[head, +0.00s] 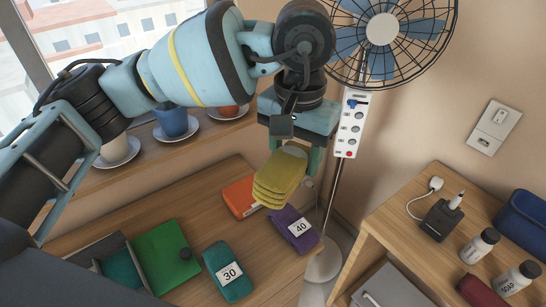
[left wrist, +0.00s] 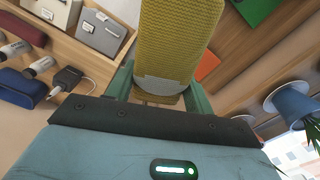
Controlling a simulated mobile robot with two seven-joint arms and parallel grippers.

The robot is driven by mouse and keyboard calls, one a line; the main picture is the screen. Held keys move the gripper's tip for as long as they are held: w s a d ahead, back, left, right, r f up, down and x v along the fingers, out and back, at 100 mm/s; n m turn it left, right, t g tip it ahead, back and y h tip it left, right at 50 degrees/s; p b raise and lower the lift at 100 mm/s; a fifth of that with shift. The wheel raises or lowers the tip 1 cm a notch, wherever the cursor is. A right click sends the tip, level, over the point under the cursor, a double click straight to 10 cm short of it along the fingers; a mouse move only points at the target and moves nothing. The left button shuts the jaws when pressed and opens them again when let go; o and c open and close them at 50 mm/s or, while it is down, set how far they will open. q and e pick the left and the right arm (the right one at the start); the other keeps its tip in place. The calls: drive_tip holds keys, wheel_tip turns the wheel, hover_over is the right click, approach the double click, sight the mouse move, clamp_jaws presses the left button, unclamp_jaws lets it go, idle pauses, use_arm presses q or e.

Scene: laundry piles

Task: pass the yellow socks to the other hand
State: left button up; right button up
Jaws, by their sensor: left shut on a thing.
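The yellow socks (head: 281,177) are a folded bundle with a grey patch, held up in the air above the back right of the wooden table. My left gripper (head: 299,150) is shut on them, pointing down from the arm that comes in from the left. In the left wrist view the yellow socks (left wrist: 178,45) stick out between the two green fingers (left wrist: 155,88). My right gripper is not in either view.
On the table (head: 110,215) below lie a purple bundle (head: 294,228) tagged 40, a teal bundle (head: 227,272) tagged 30, an orange item (head: 241,196) and a green one (head: 166,256). A fan (head: 382,30) stands behind. A side shelf (head: 437,185) at right holds bottles and a charger.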

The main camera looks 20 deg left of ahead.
use_arm(q)
drive_tip(key=w+d+n, duration=0.3)
drive_tip(key=w+d, duration=0.2)
drive_tip(key=d, duration=0.2)
drive_tip(key=shift+w+d, duration=0.15)
drive_tip(key=shift+d, duration=0.05)
idle(0.4)
drive_tip(key=s+a+f, duration=0.3)
drive_tip(key=a+f, duration=0.2)
drive_tip(key=a, duration=0.5)
drive_tip(key=s+a+f, duration=0.3)
drive_tip(key=a+f, duration=0.2)
drive_tip(key=a, duration=0.6)
drive_tip(key=shift+a, duration=0.25)
drive_tip(key=shift+d, duration=0.15)
drive_tip(key=w+d+m, duration=0.1)
drive_tip(key=w+d, duration=0.1)
drive_tip(key=d, duration=1.1)
drive_tip(key=w+d+m, duration=0.1)
drive_tip(key=w+d, duration=0.1)
drive_tip(key=d, duration=1.2)
drive_tip(key=shift+a, duration=0.1)
